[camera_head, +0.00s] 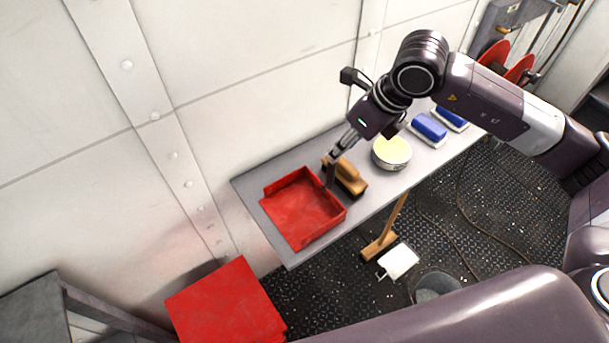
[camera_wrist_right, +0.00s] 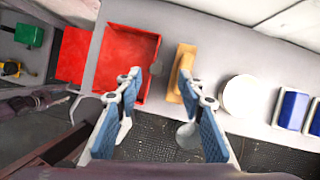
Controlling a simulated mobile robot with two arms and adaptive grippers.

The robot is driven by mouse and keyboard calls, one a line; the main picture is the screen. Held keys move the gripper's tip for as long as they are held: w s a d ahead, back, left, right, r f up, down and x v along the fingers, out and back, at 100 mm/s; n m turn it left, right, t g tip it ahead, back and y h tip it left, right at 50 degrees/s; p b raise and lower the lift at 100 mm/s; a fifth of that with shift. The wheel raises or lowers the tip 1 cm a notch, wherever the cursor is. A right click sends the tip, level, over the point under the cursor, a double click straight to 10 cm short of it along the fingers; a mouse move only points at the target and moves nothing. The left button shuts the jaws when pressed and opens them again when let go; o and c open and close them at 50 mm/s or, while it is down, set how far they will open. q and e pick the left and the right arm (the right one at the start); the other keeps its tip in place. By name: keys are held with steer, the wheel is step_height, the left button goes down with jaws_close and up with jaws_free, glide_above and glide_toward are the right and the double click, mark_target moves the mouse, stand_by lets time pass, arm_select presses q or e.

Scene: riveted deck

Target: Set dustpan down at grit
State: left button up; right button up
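A flat white piece with a thin handle (camera_head: 398,260), looking like a dustpan, lies on the dark floor beside a broom head (camera_head: 378,246). My right gripper (camera_head: 333,170) is above the grey shelf, between a red tray and a wooden-backed brush (camera_head: 348,177). In the right wrist view its blue-padded fingers (camera_wrist_right: 160,78) are spread apart with nothing between them. The brush also shows in that view (camera_wrist_right: 180,72). My left gripper is not in view.
The shelf (camera_head: 258,190) holds the red tray (camera_head: 300,210), a round tin with a yellow top (camera_head: 391,153) and blue blocks (camera_head: 429,128). A red box (camera_head: 228,305) stands lower left, and a bucket (camera_head: 435,287) stands on the floor. A riveted wall is behind.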

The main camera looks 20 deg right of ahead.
steer(key=p+x, duration=0.1)
steer(key=x, duration=0.1)
steer(key=p+x, duration=0.1)
steer(key=x, duration=0.1)
steer(key=p+x, duration=0.1)
steer(key=x, duration=0.1)
steer(key=shift+s+a+f, duration=0.15)
steer(key=shift+s+f, duration=0.05)
steer(key=shift+f, duration=0.1)
steer(key=shift+w+f, duration=0.1)
steer(key=shift+f, duration=0.3)
steer(key=shift+c, duration=0.3)
jaws_close()
steer(key=shift+r, duration=0.1)
